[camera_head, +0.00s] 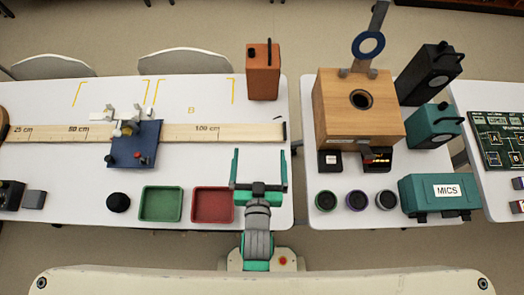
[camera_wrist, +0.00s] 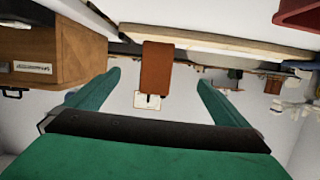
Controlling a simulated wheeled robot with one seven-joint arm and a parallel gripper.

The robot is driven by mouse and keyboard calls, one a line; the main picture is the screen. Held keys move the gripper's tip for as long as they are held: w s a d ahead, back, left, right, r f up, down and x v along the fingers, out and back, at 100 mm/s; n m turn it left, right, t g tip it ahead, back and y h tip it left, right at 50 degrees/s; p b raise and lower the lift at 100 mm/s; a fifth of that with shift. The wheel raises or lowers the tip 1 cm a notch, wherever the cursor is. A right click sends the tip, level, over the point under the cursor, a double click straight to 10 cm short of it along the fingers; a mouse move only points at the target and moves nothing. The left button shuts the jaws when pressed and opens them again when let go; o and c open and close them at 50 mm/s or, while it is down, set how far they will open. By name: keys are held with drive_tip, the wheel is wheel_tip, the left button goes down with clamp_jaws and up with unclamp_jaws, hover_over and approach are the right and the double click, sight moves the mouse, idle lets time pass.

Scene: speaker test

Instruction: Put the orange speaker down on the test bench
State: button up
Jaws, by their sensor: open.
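The orange speaker (camera_head: 263,80) stands upright at the far right corner of the left white table (camera_head: 60,160), beyond the end of the long ruler. It has a dark handle on top. My gripper (camera_head: 259,156) is open and empty near that table's front right, with the speaker farther back and apart from the fingers. In the wrist view, which is upside down, the speaker (camera_wrist: 157,66) shows between the two green fingers (camera_wrist: 159,80), at a distance. I cannot tell for certain which table is the test bench.
The ruler (camera_head: 60,133) crosses the left table, with a blue fixture (camera_head: 136,145) on it. Green (camera_head: 160,204) and red (camera_head: 211,205) trays are left of my gripper. Right across a gap are a wooden box (camera_head: 350,115), teal speaker (camera_head: 430,126) and MICS case (camera_head: 438,196). Yellow-marked areas look clear.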

drive_tip(key=f+v, duration=0.2)
drive_tip(key=v, duration=1.4)
drive_tip(key=shift+s+d+n, duration=0.3)
drive_tip(key=shift+d, duration=0.25)
